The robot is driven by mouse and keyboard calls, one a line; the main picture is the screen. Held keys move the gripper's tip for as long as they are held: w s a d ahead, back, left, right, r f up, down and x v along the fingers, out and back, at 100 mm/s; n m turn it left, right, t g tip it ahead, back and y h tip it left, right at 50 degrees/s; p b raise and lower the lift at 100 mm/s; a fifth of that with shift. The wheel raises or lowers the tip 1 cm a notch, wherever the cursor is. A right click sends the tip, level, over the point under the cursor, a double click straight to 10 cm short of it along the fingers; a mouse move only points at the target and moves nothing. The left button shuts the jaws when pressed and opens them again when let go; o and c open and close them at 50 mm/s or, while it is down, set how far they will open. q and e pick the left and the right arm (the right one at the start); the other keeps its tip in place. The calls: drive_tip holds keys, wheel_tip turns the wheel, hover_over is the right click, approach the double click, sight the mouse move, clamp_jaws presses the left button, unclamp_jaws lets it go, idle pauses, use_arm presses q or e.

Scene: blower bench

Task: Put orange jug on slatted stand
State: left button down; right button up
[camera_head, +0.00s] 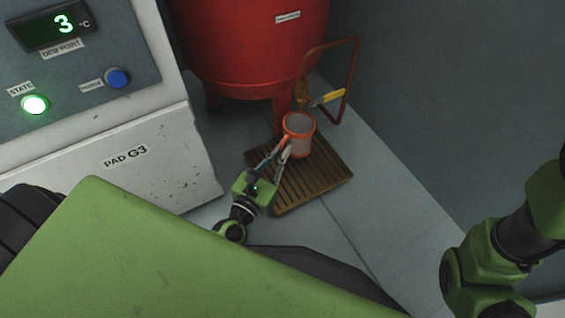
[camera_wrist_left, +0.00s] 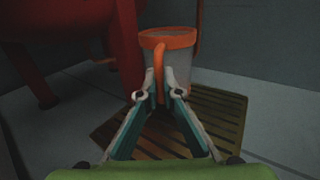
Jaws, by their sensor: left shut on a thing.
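The orange jug (camera_head: 299,137) has an orange rim and a greyish, see-through body. It is upright over the far part of the slatted stand (camera_head: 300,184), a brown wooden slatted board on the floor. My left gripper (camera_head: 284,146) is shut on the jug's handle. In the left wrist view the fingertips (camera_wrist_left: 160,92) close on the orange handle, with the jug (camera_wrist_left: 176,75) behind them and the slatted stand (camera_wrist_left: 222,110) below. I cannot tell whether the jug's base touches the slats. My right gripper is not in view; only part of my right arm shows.
A red tank (camera_head: 250,45) on legs stands just behind the stand. A pipe with a yellow-handled valve (camera_head: 327,98) rises close to the jug. A white control cabinet (camera_head: 140,150) stands at left. Bare floor (camera_head: 400,215) lies right of the stand, before the grey wall.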

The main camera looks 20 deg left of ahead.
use_arm(q)
wheel_tip(320, 180, down, 4)
drive_tip(key=b, duration=0.3)
drive_tip(key=shift+r, duration=0.3)
drive_tip(key=c, duration=2.3)
unclamp_jaws()
drive_tip(key=shift+o, duration=0.4)
